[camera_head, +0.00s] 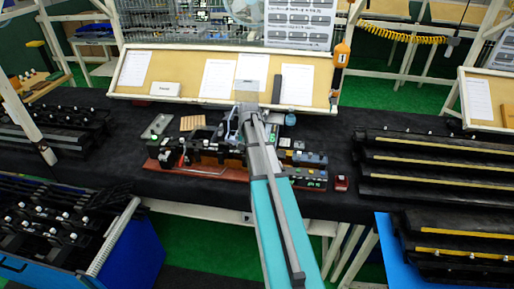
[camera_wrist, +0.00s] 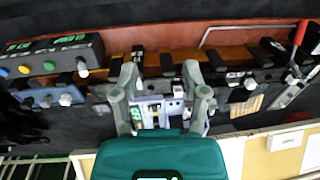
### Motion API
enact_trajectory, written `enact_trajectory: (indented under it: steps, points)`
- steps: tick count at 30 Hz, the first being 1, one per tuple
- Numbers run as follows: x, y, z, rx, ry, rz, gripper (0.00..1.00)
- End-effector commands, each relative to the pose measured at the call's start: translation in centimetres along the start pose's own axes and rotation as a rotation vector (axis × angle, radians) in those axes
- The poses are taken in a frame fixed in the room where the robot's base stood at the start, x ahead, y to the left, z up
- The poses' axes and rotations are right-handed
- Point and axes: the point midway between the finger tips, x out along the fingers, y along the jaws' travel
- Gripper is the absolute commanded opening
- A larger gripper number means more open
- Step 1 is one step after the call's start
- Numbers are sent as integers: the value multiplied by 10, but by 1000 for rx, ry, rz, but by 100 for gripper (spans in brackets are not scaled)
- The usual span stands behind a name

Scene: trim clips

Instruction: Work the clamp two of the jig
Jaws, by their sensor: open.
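The jig shows in the wrist view as an orange-brown bar (camera_wrist: 225,55) with several black clamps along it, on a red-brown base plate (camera_wrist: 170,33). The base plate also shows in the head view (camera_head: 152,165) on the dark bench. My gripper (camera_wrist: 160,72) is open, its two grey fingers apart above the middle of the jig. A black clamp block (camera_wrist: 166,62) lies between the fingertips, and a pale fitting (camera_wrist: 160,108) shows between the fingers. I cannot tell which clamp is number two, nor whether the fingers touch anything. In the head view my arm hides part of the jig.
A control box (camera_wrist: 50,58) with coloured buttons stands at one end of the jig. A red handle (camera_wrist: 300,32) rises at the other end. A sloped board with papers (camera_head: 185,75) stands behind.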

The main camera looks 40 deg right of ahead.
Motion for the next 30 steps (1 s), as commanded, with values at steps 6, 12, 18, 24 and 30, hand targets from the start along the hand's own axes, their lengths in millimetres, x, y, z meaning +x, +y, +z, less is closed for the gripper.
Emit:
enact_trajectory:
  steps: [6,12,18,24,30]
  points:
    - [-44,32,-48,113,8,-15,58]
    - [-56,49,-64,163,12,-22,58]
    - [-56,51,-66,169,12,-23,58]
    - [-56,51,-66,169,12,-22,58]
    - [-53,51,-66,168,12,-22,58]
